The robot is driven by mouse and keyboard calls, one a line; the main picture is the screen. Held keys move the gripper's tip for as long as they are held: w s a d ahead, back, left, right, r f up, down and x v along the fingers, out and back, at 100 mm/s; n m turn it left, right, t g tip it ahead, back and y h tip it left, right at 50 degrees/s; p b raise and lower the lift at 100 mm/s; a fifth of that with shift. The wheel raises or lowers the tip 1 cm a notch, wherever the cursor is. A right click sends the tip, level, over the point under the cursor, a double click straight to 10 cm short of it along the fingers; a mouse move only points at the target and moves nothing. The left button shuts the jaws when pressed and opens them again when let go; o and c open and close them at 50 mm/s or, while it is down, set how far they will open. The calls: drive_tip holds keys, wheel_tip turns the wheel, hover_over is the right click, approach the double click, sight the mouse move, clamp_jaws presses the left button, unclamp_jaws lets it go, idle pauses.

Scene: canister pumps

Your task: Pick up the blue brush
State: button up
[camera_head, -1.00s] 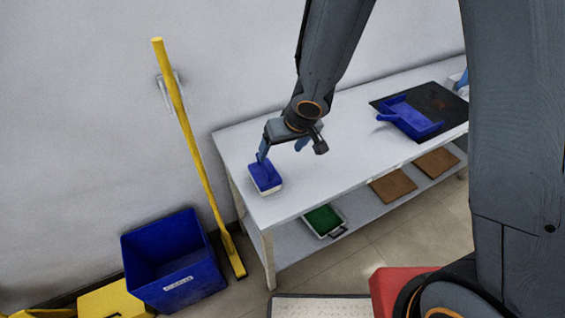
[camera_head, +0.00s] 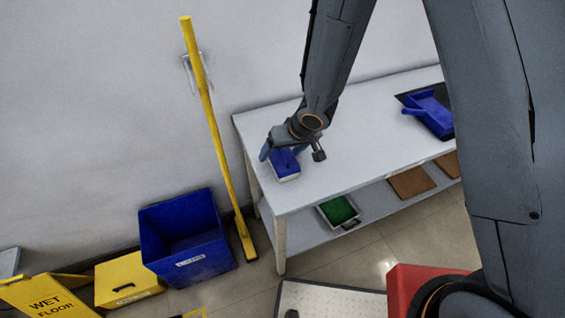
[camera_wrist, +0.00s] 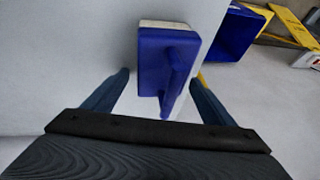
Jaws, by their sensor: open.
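The blue brush (camera_head: 286,165) lies on the left end of the white table (camera_head: 350,165), its blue back up and a pale bristle edge below. In the wrist view the brush (camera_wrist: 160,52) shows its raised handle, which points toward my gripper. My gripper (camera_head: 283,154) is right at the brush in the head view. In the wrist view my gripper (camera_wrist: 160,85) is open, with one finger on each side of the brush's near end and gaps visible at both sides. The head view does not show whether the fingers touch it.
A blue dustpan (camera_head: 430,113) lies on a dark mat at the table's right. A green-topped tray (camera_head: 338,210) and brown boards (camera_head: 411,182) sit on the lower shelf. A blue bin (camera_head: 188,240), a yellow-handled tool (camera_head: 213,130) and a yellow wet-floor sign (camera_head: 45,296) stand left.

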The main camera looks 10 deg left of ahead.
drive_tip(key=c, duration=1.3)
drive_tip(key=shift+o, duration=0.2)
wheel_tip(320, 180, up, 10)
drive_tip(key=p, duration=0.4)
